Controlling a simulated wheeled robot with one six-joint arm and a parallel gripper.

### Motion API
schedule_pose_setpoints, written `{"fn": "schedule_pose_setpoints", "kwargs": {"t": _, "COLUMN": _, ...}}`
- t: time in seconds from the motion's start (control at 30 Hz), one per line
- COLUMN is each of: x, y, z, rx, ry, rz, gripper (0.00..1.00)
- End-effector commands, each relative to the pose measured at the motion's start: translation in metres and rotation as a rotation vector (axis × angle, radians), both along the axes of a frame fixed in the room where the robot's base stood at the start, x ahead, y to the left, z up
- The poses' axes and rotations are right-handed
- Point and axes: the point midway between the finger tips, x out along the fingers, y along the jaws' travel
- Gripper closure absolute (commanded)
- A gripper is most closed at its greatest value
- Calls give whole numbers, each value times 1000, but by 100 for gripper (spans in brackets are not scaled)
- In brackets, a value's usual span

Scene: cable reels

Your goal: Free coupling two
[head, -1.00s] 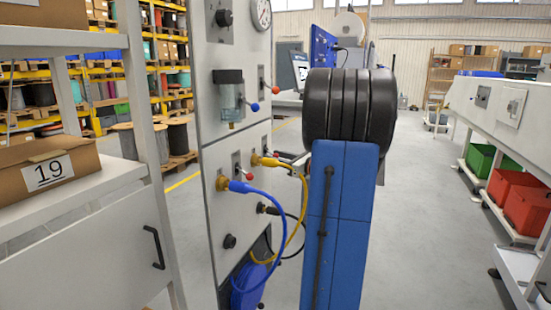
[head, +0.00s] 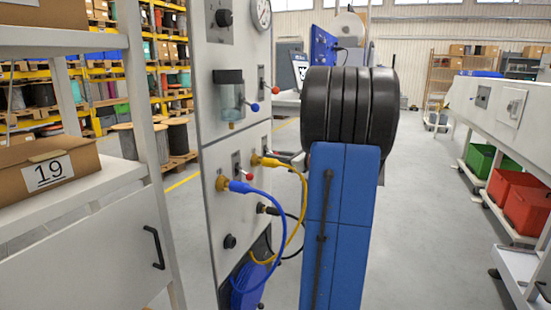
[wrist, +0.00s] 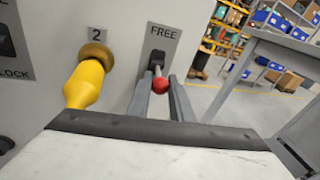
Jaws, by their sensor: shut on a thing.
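Coupling two is a yellow plug in a brass socket under a "2" label (wrist: 96,34). The yellow coupling (wrist: 88,82) shows left of my gripper in the wrist view, and it is also in the head view (head: 262,160), seated in the panel. Right of it, a dark plate marked FREE (wrist: 162,38) carries a lever with a red ball (wrist: 160,84). My gripper (wrist: 160,100) has one finger on each side of this lever and is shut on it near the ball. The lower part of the plate is hidden. My arm covers this lever in the head view.
A blue coupling (head: 235,186) with its hose sits lower left on the panel, beside another red-ball lever (head: 249,176). A yellow hose (head: 302,205) hangs below coupling two. A shelf with a box marked 19 (head: 50,172) stands at left. Open floor lies right of my arm.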

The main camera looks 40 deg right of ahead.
Motion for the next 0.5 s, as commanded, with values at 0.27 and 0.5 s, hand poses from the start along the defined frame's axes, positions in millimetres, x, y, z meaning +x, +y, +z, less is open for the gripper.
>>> {"fn": "schedule_pose_setpoints", "kwargs": {"t": 0.27, "x": -2, "y": -1, "z": 12, "rx": -89, "ry": 197, "rz": 0, "gripper": 100}}
{"fn": "schedule_pose_setpoints", "kwargs": {"t": 0.5, "x": -2, "y": -1, "z": 21, "rx": -166, "ry": 381, "rz": -1, "gripper": 100}}
